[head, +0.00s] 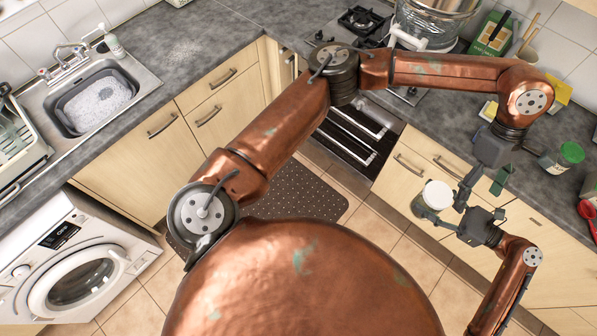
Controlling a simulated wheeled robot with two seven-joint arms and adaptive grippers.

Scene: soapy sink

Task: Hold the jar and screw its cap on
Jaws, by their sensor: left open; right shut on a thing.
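A small jar (421,210) is held off the counter in front of the cabinet fronts, near the middle right. A white round cap (438,195) sits at its top; whether it is threaded on cannot be told. My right gripper (444,217) comes in from the lower right and is shut on the jar's side. My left gripper (484,188) hangs down from above, to the right of the jar and cap. Its fingers are spread and empty, apart from the cap and close above the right gripper's body.
A green-lidded jar (571,153) stands on the right counter, with a red object (588,209) nearer the edge. A large glass pot (437,22) and a green box (491,35) stand at the back. A soapy sink (97,103) is far left.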

